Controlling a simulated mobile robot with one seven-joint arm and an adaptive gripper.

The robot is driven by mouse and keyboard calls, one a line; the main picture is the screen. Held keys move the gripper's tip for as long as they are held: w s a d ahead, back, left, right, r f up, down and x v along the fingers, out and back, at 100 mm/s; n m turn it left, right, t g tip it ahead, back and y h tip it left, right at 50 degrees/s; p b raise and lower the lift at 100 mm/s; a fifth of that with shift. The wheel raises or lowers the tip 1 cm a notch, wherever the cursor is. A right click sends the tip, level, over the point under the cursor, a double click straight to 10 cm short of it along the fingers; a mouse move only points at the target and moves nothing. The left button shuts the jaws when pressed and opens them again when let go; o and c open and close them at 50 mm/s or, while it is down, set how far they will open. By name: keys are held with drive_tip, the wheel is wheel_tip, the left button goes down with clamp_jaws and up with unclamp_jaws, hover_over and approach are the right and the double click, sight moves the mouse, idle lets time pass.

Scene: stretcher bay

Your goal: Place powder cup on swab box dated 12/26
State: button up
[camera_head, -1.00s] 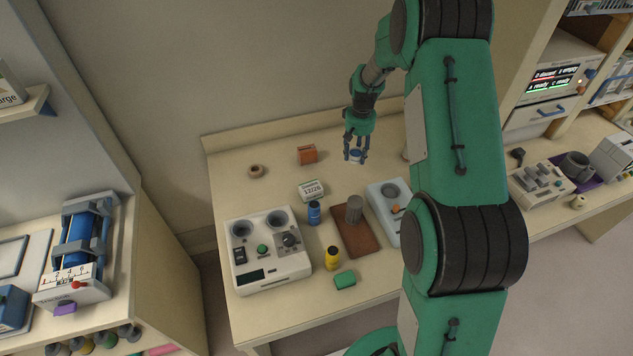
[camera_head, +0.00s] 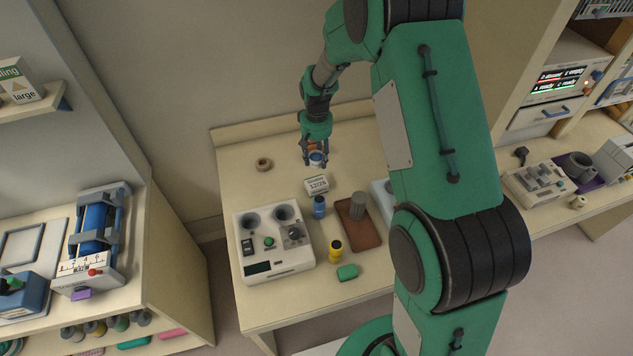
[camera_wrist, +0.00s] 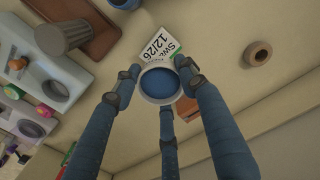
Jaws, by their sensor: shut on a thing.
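My gripper (camera_head: 315,156) is shut on the powder cup (camera_head: 316,159), a small white cup with a blue inside. In the wrist view the cup (camera_wrist: 160,83) sits upright between my blue fingers. The swab box dated 12/26 (camera_head: 317,184) is a small white box with green print on the table. In the head view the cup is above and just behind this box. In the wrist view the cup overlaps the near edge of the box (camera_wrist: 148,42), with its label partly hidden. Whether the two touch cannot be told; they appear apart.
An orange box (camera_head: 312,147) is mostly hidden behind my gripper. A tan ring (camera_head: 264,164) lies left. A blue bottle (camera_head: 319,206), a brown tray (camera_head: 361,233) with a grey cup (camera_head: 357,205) and a white device (camera_head: 274,266) stand in front.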

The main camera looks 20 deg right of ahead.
drive_tip(key=shift+f, duration=0.1)
hover_over(317, 182)
drive_tip(key=shift+w+f, duration=0.1)
drive_tip(key=shift+f, duration=2.9)
drive_tip(key=shift+f+p, duration=0.35)
drive_tip(key=shift+f, duration=1.5)
drive_tip(key=shift+f, duration=0.15)
drive_tip(key=o, duration=1.1)
